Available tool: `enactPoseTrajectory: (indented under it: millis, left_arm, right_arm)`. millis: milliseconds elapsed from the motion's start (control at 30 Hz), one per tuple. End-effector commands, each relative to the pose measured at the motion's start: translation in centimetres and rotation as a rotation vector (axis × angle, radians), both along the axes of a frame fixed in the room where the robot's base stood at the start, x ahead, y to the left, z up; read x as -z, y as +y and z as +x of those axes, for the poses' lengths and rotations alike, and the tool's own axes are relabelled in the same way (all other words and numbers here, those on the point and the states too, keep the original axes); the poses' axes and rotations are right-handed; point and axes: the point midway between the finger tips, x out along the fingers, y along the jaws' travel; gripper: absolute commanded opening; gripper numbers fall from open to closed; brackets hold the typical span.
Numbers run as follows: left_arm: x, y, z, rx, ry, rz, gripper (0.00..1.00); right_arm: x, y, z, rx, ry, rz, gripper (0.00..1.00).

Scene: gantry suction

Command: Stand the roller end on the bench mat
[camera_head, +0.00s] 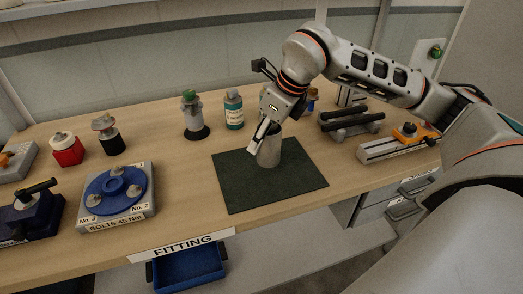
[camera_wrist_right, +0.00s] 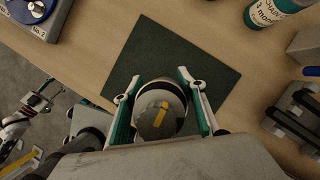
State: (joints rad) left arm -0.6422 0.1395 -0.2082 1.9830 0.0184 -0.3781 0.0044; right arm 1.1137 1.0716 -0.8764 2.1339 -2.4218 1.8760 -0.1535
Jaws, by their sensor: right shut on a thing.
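The roller end (camera_head: 269,155) is a grey cylinder. It looks upright over the dark green bench mat (camera_head: 235,190), its lower end at or very near the mat; I cannot tell if they touch. My right gripper (camera_head: 262,137) comes down from above and is shut on it. In the right wrist view both fingers flank the roller end (camera_wrist_right: 160,112), whose round end shows a yellow mark, with the mat (camera_wrist_right: 150,45) behind. What looks like my left gripper (camera_wrist_right: 38,101) shows small at the left edge of the wrist view, its jaws unclear.
A blue disc fixture (camera_head: 115,190) stands left of the mat. A green-topped post (camera_head: 193,115) and a teal bottle (camera_head: 234,110) stand behind it. A rack with dark bars (camera_head: 350,122) is at right. A blue bin (camera_head: 188,268) sits below the front edge.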

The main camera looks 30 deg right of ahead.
Motion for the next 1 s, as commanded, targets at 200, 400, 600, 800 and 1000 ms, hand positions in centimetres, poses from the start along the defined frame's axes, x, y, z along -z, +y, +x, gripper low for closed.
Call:
enactPoseTrajectory:
  millis: [200,400,600,800,1000]
  left_arm:
    - [0.2,0.1,0.0,0.0,0.0,0.002,0.4]
    - [0.5,0.1,0.0,0.0,0.001,0.005,0.4]
    - [0.2,0.1,0.2,0.0,-0.004,0.005,0.4]
    - [0.3,0.2,0.2,0.0,-0.005,0.005,0.4]
    - [0.3,0.2,0.2,0.0,-0.005,0.006,0.4]
  right_arm:
    - [1.1,0.0,0.0,0.0,-0.002,0.001,0.0]
    - [3.6,0.0,0.0,-0.001,-0.002,0.001,0.0]
    - [3.9,0.0,0.1,0.0,-0.005,0.0,0.0]
    - [4.1,0.0,0.1,-0.001,-0.004,0.001,0.0]
    - [4.3,0.0,0.0,-0.001,-0.001,0.0,0.57]
